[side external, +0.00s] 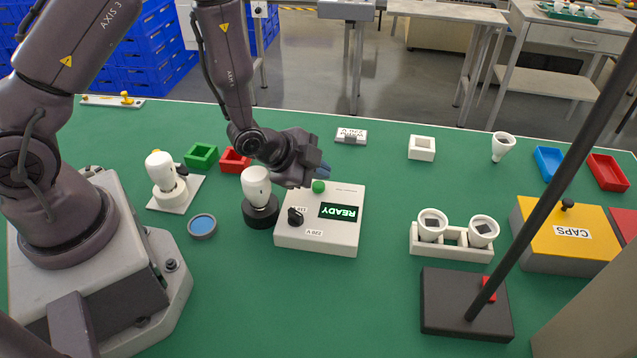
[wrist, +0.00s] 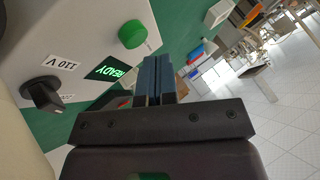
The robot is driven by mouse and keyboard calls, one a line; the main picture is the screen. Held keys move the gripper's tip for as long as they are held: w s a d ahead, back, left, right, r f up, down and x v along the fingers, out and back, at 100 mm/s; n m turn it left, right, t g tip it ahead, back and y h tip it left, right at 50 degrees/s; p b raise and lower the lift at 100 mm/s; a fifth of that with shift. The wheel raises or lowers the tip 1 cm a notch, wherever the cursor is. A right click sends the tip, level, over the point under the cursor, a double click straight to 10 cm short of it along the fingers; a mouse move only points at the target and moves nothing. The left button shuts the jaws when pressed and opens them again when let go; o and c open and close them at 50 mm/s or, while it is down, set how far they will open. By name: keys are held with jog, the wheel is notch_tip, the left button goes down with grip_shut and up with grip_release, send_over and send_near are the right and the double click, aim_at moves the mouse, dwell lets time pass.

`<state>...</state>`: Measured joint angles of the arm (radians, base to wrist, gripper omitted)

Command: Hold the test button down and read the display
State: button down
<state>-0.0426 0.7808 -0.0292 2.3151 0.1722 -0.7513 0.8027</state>
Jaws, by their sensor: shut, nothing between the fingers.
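The test box (side external: 345,235) is white and sits on the green table. Its green button (side external: 319,187) stands at the far edge of the top; it also shows in the wrist view (wrist: 132,34). The display (side external: 340,211) is lit green and reads READY; it also shows in the wrist view (wrist: 111,72). A black knob (side external: 295,217) sits at the box's left, near voltage labels. My gripper (side external: 325,170) is shut and empty, its blue fingertips just above and behind the button. In the wrist view the fingers (wrist: 157,72) are together, and contact with the button is not visible.
A white bulb (side external: 256,185) stands in a black socket left of the box. Green (side external: 201,156) and red (side external: 235,160) trays lie behind.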

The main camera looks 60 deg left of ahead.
aim_at(318, 187)
jog(key=shift+f, duration=0.2)
dwell(0.7)
jog(key=shift+f, duration=0.2)
jog(key=shift+f, duration=0.45)
dwell(0.6)
jog(key=shift+r, duration=0.15)
dwell(1.5)
jog(key=shift+r, duration=0.7)
jog(key=shift+r, duration=2.55)
